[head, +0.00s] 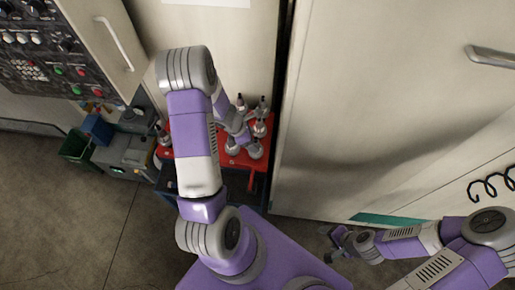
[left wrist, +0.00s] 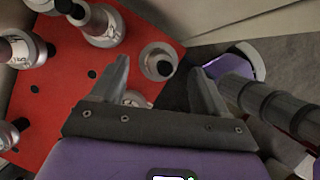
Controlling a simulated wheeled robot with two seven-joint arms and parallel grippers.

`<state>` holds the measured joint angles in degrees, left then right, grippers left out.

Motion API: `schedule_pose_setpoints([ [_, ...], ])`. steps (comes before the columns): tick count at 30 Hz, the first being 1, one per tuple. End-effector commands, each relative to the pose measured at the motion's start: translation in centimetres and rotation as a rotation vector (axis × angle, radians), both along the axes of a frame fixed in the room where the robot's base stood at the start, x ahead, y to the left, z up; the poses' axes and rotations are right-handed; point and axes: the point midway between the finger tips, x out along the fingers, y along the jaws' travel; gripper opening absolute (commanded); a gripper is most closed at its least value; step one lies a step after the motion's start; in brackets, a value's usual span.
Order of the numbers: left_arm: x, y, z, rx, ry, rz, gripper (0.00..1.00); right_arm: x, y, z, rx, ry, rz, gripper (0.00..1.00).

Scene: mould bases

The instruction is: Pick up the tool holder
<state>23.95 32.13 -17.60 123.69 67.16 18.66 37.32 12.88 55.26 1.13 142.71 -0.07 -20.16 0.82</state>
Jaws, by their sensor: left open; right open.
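Several grey tool holders with dark tops stand on a red board (head: 207,165), one of them a tool holder (head: 262,106) at its back right. My left gripper (head: 246,140) is over the right part of the board. In the left wrist view, my left gripper (left wrist: 162,78) is open, and one tool holder (left wrist: 158,62) shows between its fingers, near the board's edge. I cannot tell whether the fingers touch it. Another tool holder (left wrist: 101,25) stands to the upper left. My right gripper (head: 335,240) is open and empty, over the floor at the right.
A machine with a control panel (head: 42,50) stands at the left. A green bin (head: 75,147) and a grey box (head: 125,154) are left of the board. A large pale cabinet (head: 385,100) closes off the right. Floor is clear at the lower left.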

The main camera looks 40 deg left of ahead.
Motion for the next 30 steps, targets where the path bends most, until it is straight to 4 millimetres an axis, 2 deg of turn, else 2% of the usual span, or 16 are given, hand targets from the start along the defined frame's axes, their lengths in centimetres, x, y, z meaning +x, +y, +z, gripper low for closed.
schedule_pose_setpoints([
  [6,0.5,-0.7,-3.5,-0.001,0.002,-0.001,0.75,0.0,0.0,-1.5,0.0,0.0,0.0,0.69],
  [9,0.9,-1.0,-4.5,0.0,0.001,-0.001,0.75,0.0,0.0,-1.9,0.0,0.0,0.0,0.69],
  [18,1.2,-1.1,-4.7,0.002,0.0,-0.001,0.75,0.0,0.0,-1.9,0.0,0.0,0.0,0.69],
  [20,1.1,-1.1,-4.7,0.002,0.0,-0.001,0.67,0.0,0.0,-1.9,0.0,0.0,0.0,0.69],
  [30,1.1,-1.1,-4.7,0.002,-0.001,-0.002,0.15,0.0,0.0,-1.9,0.0,0.0,0.0,0.69],
])
